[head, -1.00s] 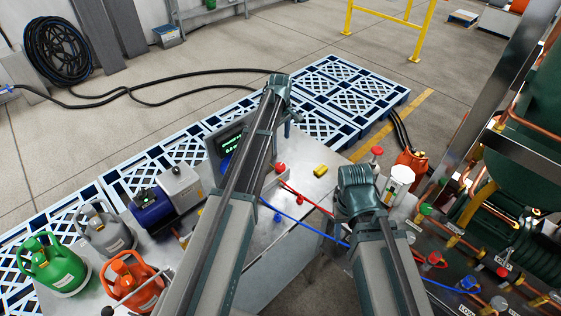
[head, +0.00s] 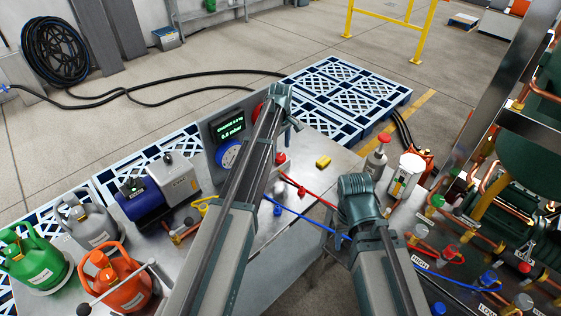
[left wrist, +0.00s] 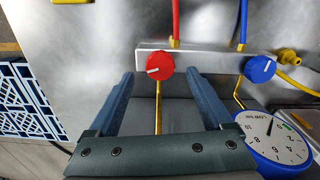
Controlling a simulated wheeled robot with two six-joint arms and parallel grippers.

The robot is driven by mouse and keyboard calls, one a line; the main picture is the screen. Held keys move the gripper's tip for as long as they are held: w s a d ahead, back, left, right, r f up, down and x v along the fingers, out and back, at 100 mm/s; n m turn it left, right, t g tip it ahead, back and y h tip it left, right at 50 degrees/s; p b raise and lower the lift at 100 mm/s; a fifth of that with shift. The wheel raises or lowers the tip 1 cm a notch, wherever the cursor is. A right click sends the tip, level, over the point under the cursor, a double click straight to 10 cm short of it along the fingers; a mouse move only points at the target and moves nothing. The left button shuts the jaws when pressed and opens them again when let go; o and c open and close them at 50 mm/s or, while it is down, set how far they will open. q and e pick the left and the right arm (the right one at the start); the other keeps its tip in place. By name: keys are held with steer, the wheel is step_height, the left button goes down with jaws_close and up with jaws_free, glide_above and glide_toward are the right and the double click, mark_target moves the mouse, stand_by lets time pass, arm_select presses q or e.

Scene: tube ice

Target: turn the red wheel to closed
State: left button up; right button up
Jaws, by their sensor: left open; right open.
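The red wheel (left wrist: 160,67) is a round knob with a white mark, on a silver manifold (left wrist: 205,60). In the head view it shows as a red knob (head: 280,159) just right of my left forearm. My left gripper (left wrist: 172,88) is open and empty in the left wrist view. Its two fingers point toward the manifold, one on each side below the red wheel; I cannot tell whether they touch anything.
A blue knob (left wrist: 260,69) and a blue-rimmed gauge (left wrist: 275,140) sit right of the red wheel. Red (head: 315,197) and blue hoses (head: 305,217) run from the manifold. A yellow block (head: 323,161) lies on the metal table. Green and orange cylinders (head: 115,277) stand at left.

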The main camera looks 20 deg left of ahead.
mark_target(281, 156)
arm_select(q)
step_height(281, 156, down, 4)
steer(key=b, duration=0.2)
steer(key=shift+r+b, duration=0.2)
steer(key=shift+b, duration=0.1)
jaws_close()
